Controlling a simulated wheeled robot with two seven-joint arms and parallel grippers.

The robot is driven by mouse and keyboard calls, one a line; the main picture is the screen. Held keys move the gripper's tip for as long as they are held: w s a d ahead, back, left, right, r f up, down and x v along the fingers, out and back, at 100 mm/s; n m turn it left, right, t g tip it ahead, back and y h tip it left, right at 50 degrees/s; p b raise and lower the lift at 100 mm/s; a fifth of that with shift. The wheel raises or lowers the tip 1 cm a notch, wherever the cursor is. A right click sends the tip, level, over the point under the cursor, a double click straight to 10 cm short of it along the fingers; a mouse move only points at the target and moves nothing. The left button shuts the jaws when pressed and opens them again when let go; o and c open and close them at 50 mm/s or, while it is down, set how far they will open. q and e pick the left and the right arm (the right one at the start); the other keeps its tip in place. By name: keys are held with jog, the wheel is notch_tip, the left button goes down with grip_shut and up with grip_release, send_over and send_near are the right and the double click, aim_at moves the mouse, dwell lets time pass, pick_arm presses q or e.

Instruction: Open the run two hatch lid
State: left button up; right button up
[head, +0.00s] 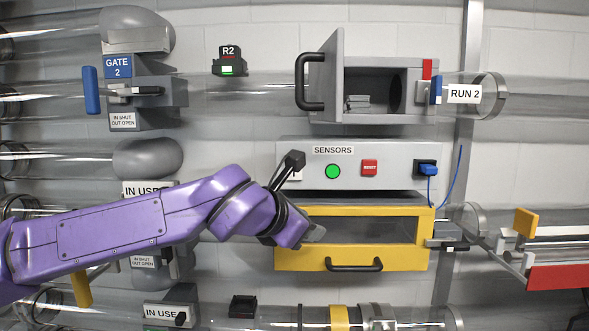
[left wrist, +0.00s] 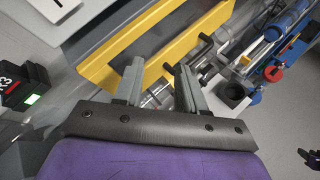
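The run two hatch is a grey box (head: 385,118) on the upper tube, beside the RUN 2 label (head: 464,94). Its grey lid (head: 327,65) stands swung out at the box's left side, with a black bar handle (head: 302,82) on it. The box's dark inside shows, with a small grey item within. My left gripper (head: 316,236) is well below this hatch, in front of the yellow hatch's left part. In the left wrist view its two grey fingers (left wrist: 158,78) are apart with nothing held between them.
A SENSORS panel (head: 310,178) with a green button and a red button sits between the two hatches. The yellow hatch (head: 290,258) has a black handle (head: 353,265). A blue cable (head: 459,165) hangs right of the panel. Gate 2 (head: 155,115) is at left.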

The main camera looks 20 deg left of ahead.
pick_arm(q)
jog(key=s+a+r+n+t+h, duration=0.15)
jog(key=s+r, duration=0.35)
jog(key=r, duration=0.7)
jog(key=t+h, duration=0.2)
jog(key=h, duration=0.2)
send_near(296, 77)
jog(key=shift+n, duration=0.35)
jog(key=p+x, duration=0.4)
jog(key=x, duration=0.4)
jog(key=shift+w+d+r, duration=0.1)
jog(key=shift+w, duration=0.05)
jog(key=shift+w+d, duration=0.2)
jog(key=shift+w, duration=0.1)
jog(key=shift+c, duration=0.3)
grip_shut()
